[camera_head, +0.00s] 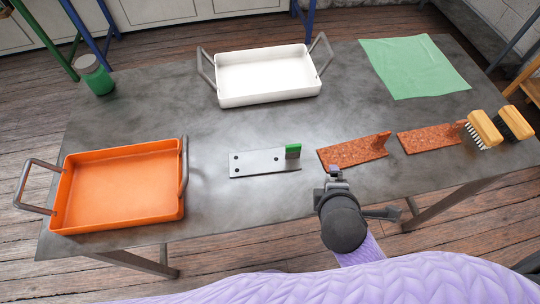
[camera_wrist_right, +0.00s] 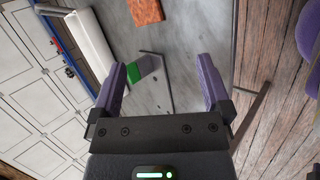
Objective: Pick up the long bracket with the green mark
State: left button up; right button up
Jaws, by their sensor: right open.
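The long bracket (camera_head: 262,162) is a silver-grey plate with dark holes. It lies on the table with a green-marked upright tab (camera_head: 293,150) at its right end. In the right wrist view the green mark (camera_wrist_right: 147,66) shows between the fingers, beyond their tips, with a thin strip of the bracket beside it. My right gripper (camera_head: 334,170) is above the table's near side, to the right of the bracket and apart from it. In the wrist view its purple fingers (camera_wrist_right: 168,66) are spread with nothing between them. My left gripper is not in view.
Two rusty brackets (camera_head: 353,150) (camera_head: 430,138) lie to the right, the nearer one close to my right gripper. An orange tray (camera_head: 120,150) stands left, a white tray (camera_head: 265,98) behind. Brushes (camera_head: 484,128), a green cloth (camera_head: 413,66) and a green jar (camera_head: 95,75) are near the edges.

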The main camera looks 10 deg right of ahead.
aim_at(294, 149)
jog(key=w+n+t, duration=0.1)
jog(key=n, duration=0.2)
jog(key=w+a+n+t, duration=0.1)
jog(key=n, duration=0.2)
jog(key=w+n+t, duration=0.1)
jog(key=n, duration=0.2)
jog(key=shift+w+a+n+y, duration=0.3)
jog(key=shift+w, duration=0.1)
jog(key=w+a+n, duration=0.1)
jog(key=n, duration=0.2)
jog(key=a+n+t+y, duration=0.1)
jog(key=n, duration=0.3)
jog(key=w+a+f+n+t+y, duration=0.1)
jog(key=n, duration=0.2)
jog(key=shift+w+a, duration=0.1)
jog(key=shift+w, duration=0.2)
jog(key=b+x, duration=0.1)
jog(key=x, duration=0.2)
jog(key=b+x, duration=0.1)
jog(key=x, duration=0.2)
jog(key=a+b+x, duration=0.1)
jog(key=x, duration=0.2)
jog(key=shift+f+b, duration=0.1)
jog(key=shift+b, duration=0.25)
jog(key=shift+w, duration=0.2)
grip_shut()
